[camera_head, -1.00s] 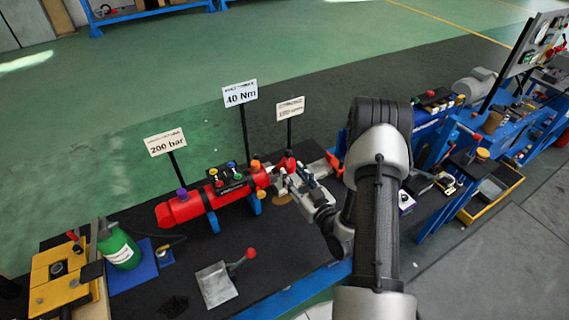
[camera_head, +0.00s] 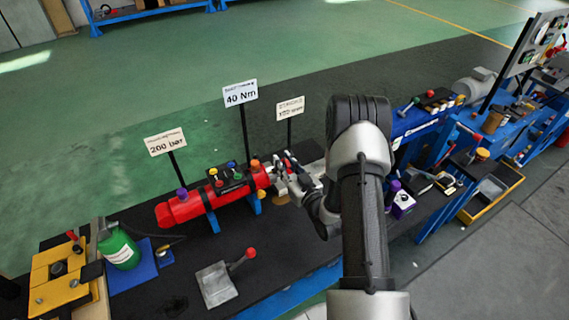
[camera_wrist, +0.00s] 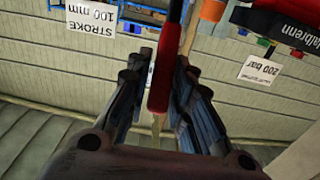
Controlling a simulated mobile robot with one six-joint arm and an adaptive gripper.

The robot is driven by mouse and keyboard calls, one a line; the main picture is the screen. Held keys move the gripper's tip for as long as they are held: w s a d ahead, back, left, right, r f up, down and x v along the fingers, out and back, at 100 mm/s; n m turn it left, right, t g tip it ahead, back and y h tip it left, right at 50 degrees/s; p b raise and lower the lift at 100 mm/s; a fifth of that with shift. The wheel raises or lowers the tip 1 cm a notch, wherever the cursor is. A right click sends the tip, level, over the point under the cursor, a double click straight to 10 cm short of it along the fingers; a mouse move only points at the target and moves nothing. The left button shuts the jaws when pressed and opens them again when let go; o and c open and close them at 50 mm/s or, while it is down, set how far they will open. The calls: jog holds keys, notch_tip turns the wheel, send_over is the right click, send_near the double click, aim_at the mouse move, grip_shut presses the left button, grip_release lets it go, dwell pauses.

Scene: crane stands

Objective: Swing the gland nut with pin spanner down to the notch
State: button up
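The red cylinder (camera_head: 185,208) lies along the bench on blue supports, with coloured knobs on top. My gripper (camera_head: 287,178) is at its right end. In the wrist view a red handle (camera_wrist: 163,70), apparently the pin spanner's, runs between the two fingers of my gripper (camera_wrist: 168,85). The fingers lie close along both sides of it and appear shut on it. In the head view only a bit of red shows between the fingers. The gland nut and the notch are hidden or too small to make out.
Signs on posts, 200 bar (camera_head: 166,142), 40 Nm (camera_head: 240,93) and another (camera_head: 290,107), stand behind the cylinder. A grey plate (camera_head: 216,284) with a red-knobbed lever is in front. A green bottle (camera_head: 119,249) stands left. A purple item (camera_head: 402,203) is right of my arm.

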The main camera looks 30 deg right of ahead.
grip_shut()
jog(key=shift+f+b, duration=0.2)
jog(key=shift+b, duration=0.2)
